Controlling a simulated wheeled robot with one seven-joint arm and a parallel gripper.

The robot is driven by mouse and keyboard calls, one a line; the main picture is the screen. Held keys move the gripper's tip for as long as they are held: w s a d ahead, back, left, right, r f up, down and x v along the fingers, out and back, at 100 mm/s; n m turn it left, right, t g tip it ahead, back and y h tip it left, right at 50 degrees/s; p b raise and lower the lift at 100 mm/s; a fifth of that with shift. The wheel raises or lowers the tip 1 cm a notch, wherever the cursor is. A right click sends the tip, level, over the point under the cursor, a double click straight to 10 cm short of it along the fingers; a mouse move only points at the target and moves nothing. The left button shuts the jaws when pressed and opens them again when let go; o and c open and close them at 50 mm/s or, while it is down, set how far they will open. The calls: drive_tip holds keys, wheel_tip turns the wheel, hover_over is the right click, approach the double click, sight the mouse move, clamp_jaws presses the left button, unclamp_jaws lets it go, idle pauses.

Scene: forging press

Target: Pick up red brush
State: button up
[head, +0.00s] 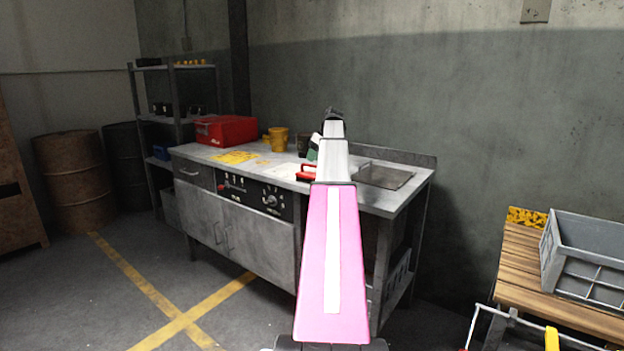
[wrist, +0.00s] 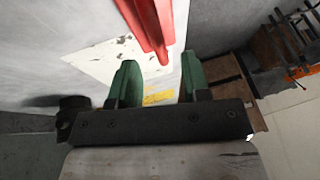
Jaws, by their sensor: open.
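The red brush (head: 306,174) lies on the workbench top (head: 232,151), just left of my arm in the head view, which covers part of it. In the wrist view the red brush (wrist: 150,22) is a long red shape entering from the top edge. My gripper (wrist: 158,75) is open and empty, with two green fingers apart. The brush's near end shows between and beyond the fingertips, slightly left of centre; I cannot tell its exact distance. In the head view my arm hides most of the gripper.
A white sheet (wrist: 100,58) lies under the brush. A grey crate (head: 590,250) sits on a wooden table at right. Open floor lies at front left.

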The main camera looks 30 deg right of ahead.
sight(312, 166)
drive_tip(key=x, duration=0.4)
drive_tip(key=shift+s+f, duration=0.25)
drive_tip(key=shift+f, duration=0.1)
drive_tip(key=shift+c, duration=0.2)
clamp_jaws()
drive_tip(key=shift+r, duration=0.1)
drive_tip(key=shift+r, duration=0.45)
wheel_tip(312, 166, up, 2)
drive_tip(key=shift+d+r, duration=0.1)
drive_tip(key=shift+r, duration=0.1)
drive_tip(key=s+a+r, duration=0.4)
drive_tip(key=a+r, duration=0.3)
drive_tip(key=a, duration=0.4)
drive_tip(key=shift+s+r, duration=0.3)
